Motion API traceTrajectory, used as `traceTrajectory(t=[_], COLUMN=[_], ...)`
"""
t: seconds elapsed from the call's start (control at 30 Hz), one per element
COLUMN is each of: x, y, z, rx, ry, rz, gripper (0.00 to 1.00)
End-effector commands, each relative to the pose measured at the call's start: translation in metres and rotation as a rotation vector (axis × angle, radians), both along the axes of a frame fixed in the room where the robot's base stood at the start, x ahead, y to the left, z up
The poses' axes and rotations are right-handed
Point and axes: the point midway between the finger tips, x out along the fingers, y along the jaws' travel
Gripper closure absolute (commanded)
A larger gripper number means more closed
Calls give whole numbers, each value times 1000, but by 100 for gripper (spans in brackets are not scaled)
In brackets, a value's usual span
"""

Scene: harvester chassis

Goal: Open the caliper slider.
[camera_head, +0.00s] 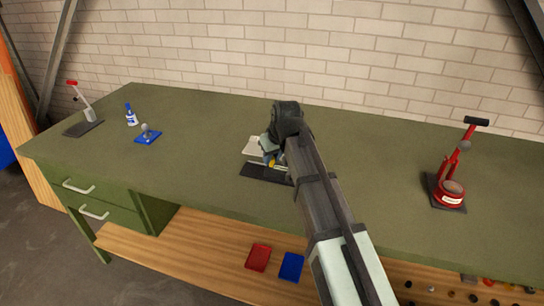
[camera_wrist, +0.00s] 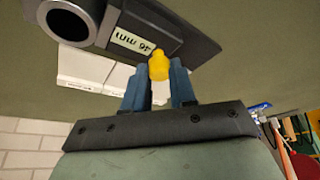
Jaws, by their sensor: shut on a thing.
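The caliper slider's dark base plate (camera_head: 258,172) lies on the green workbench, left of and below my gripper in the head view. The knob also shows as a small yellow spot in the head view (camera_head: 270,163). My arm hides the right part of the caliper in the head view.
A white block (camera_head: 254,144) stands behind the base. To the left are a blue-capped bottle (camera_head: 131,118), a blue plate with a knob (camera_head: 148,137) and a red-handled lever (camera_head: 84,105). A red press (camera_head: 452,188) stands at the right. Green bench top between them is clear.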

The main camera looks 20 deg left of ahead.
Motion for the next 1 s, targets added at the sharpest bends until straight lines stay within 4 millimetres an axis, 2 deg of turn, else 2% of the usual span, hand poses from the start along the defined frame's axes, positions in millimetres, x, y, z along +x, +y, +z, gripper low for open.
traceTrajectory(t=[0.33,0.6,0.83,0.87,1.0], x=[0,1,0,0,0], y=[0,23,22,22,22], z=[0,0,0,0,0], rx=[0,0,1,1,0], ry=[0,1,1,1,0], rz=[0,0,-1,-1,0], gripper=[100,100,100,74,60])
